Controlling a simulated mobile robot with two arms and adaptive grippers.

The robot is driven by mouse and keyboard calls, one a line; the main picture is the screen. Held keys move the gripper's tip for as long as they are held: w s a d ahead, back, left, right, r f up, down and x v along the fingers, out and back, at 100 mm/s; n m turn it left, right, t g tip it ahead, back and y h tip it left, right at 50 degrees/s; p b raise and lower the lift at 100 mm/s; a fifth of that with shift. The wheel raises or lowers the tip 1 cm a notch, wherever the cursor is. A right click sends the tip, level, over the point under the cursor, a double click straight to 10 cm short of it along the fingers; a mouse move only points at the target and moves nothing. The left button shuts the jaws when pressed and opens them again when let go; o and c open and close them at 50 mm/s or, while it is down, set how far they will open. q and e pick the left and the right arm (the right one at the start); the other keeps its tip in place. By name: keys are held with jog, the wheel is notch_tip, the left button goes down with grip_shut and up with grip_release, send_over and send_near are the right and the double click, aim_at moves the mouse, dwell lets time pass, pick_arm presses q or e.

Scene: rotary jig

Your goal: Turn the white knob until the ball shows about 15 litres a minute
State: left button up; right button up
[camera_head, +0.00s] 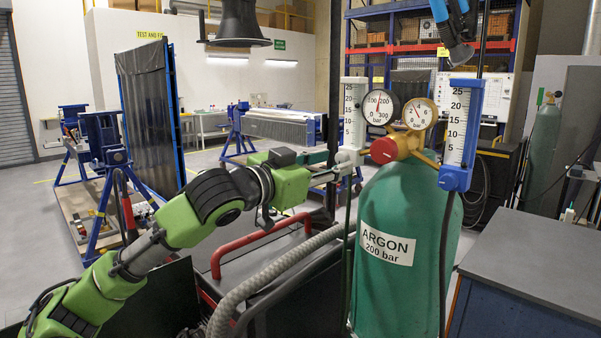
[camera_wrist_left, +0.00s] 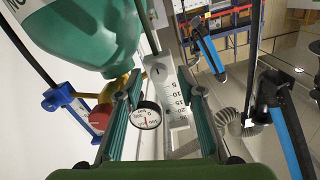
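The white flowmeter (camera_head: 354,112), with a scale from 5 to 25, stands left of the gauges; it also shows in the left wrist view (camera_wrist_left: 180,100). Its white knob (camera_wrist_left: 158,71), with a dark mark, is at the block below the scale. My left gripper (camera_head: 333,157) reaches this block from the left. In the left wrist view its fingers (camera_wrist_left: 163,88) stand apart, one on either side of the knob and block; I see no clear contact. The ball cannot be made out, so the flow cannot be read. My right gripper is not in view.
The green argon cylinder (camera_head: 400,260) stands just right of the gripper, with a red knob (camera_head: 383,150) and two gauges (camera_head: 398,110). A blue flowmeter (camera_head: 457,178) is farther right. A grey hose (camera_head: 265,272) and red rail (camera_head: 250,238) lie below my arm. A grey-topped bench (camera_head: 545,260) stands right.

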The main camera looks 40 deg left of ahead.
pick_arm(q)
jog(key=s, duration=1.1)
jog(key=shift+a, duration=0.4)
jog(key=shift+f, duration=0.1)
dwell(0.3)
